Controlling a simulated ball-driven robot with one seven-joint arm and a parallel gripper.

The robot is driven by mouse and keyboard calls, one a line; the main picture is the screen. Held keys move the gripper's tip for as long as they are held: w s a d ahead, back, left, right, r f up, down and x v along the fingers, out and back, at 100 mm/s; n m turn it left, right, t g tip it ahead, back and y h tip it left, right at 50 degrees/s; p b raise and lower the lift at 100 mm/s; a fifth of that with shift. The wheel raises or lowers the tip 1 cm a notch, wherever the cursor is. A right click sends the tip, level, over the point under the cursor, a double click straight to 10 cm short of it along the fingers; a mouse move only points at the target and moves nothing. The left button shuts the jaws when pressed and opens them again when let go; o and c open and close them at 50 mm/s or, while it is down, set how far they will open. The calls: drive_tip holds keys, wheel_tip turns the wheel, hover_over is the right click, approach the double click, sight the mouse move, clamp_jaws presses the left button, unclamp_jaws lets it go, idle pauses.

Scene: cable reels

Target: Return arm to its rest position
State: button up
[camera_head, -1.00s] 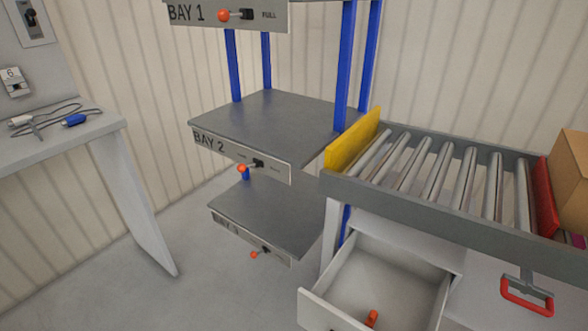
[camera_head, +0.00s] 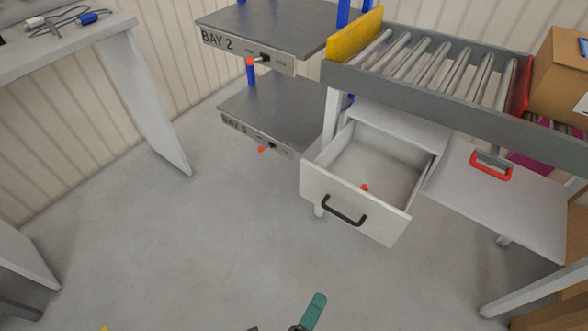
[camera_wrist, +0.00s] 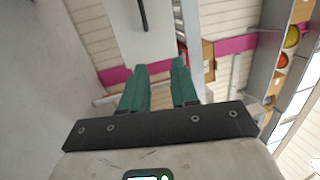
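My gripper (camera_wrist: 160,68) has two teal fingers on a dark bar in the wrist view. The fingers stand apart with a gap between them, and nothing is held. In the head view only a teal finger (camera_head: 313,311) shows at the bottom edge, over open floor and well short of the drawer. The rest of my arm is out of the head view.
An open white drawer (camera_head: 355,192) with a small orange item (camera_head: 364,187) juts out under the roller conveyor (camera_head: 440,68). The shelf rack (camera_head: 272,107) stands behind left, a white table (camera_head: 75,48) at left. A cardboard box (camera_head: 558,75) sits right. The middle floor is clear.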

drive_tip(key=w+a+r+n+y, duration=0.3)
drive_tip(key=w+r+n+y, duration=0.15)
drive_tip(key=n+y, duration=0.45)
drive_tip(key=w+a+r+n+y, duration=0.3)
drive_tip(key=w+n+y, duration=0.2)
drive_tip(key=n+y, duration=0.5)
drive_tip(key=s+d+f+n+g+h, duration=0.2)
drive_tip(key=s+d+f+n+g, duration=0.1)
drive_tip(key=d+g, duration=0.25)
drive_tip(key=s+d+f+n+g+h, duration=0.1)
drive_tip(key=s+d+f+n+g, duration=0.25)
drive_tip(key=d, duration=0.35)
drive_tip(key=s+d+m+g+h, duration=0.2)
drive_tip(key=s+d+g+h, duration=0.4)
drive_tip(key=s+d, duration=0.85)
wheel_tip(320, 180, up, 19)
drive_tip(key=d+g+p, duration=0.1)
drive_tip(key=p, duration=1.7)
drive_tip(key=shift+s+d+f, duration=0.2)
drive_tip(key=shift+s+d, duration=0.05)
drive_tip(key=shift+d, duration=0.05)
